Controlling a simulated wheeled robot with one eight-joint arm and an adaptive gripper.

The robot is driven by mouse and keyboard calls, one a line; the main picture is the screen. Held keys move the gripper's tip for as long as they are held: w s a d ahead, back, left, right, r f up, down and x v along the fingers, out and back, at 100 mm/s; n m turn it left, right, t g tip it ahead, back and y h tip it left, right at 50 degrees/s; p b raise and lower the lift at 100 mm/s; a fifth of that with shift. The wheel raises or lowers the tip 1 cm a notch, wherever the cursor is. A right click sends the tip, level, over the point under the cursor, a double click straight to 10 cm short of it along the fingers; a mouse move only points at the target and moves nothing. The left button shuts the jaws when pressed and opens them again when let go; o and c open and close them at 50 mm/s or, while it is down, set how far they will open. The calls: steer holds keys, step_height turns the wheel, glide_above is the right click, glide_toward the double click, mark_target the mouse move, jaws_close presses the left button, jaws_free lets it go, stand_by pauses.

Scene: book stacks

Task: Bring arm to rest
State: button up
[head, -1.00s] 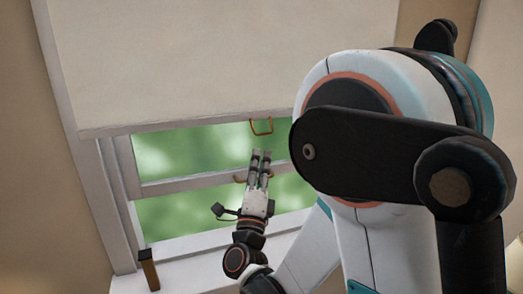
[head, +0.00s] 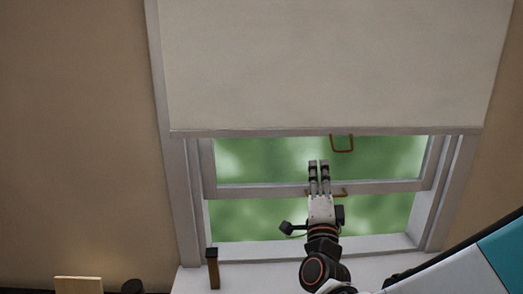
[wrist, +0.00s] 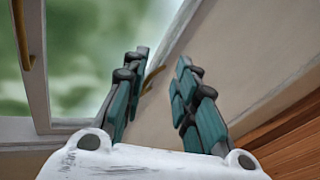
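My gripper (head: 319,166) points up in front of the window, in the middle of the head view. Its two fingers stand a little apart with nothing between them that I can see held. In the wrist view the dark green fingers (wrist: 162,62) also show a gap, with a brass-coloured piece seen beyond it. My forearm reaches up from the bottom edge. The gripper overlaps the brass sash handle (head: 340,193) in the head view; I cannot tell whether it touches. Another brass handle or pull (head: 342,144) shows just above and to the right of the fingertips.
A pale blind (head: 335,65) covers the window's upper part. The white sill (head: 240,275) holds a small brown upright object (head: 212,268) at left. A light wooden block (head: 78,285) and a dark round thing (head: 132,287) show at the bottom left. Bare wall fills the left.

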steer(key=s+a+f+n+g+y, duration=0.3)
steer(key=s+f+n+g+y, duration=0.35)
steer(key=n, duration=0.55)
steer(key=s+d+f+n+g+h, duration=0.1)
steer(key=s+d+f+n+g, duration=0.1)
steer(key=s, duration=0.4)
steer(key=s+d+f+n+g+h+b, duration=0.1)
steer(key=s+d+f+n+g, duration=0.1)
steer(key=s+f+g, duration=0.2)
steer(key=s+d+f+n+g+h, duration=0.1)
steer(key=s+d+f+g, duration=0.2)
steer(key=s, duration=0.5)
steer(key=shift+s+f+n, duration=0.3)
steer(key=shift+f+n, duration=0.1)
steer(key=shift+f, duration=0.1)
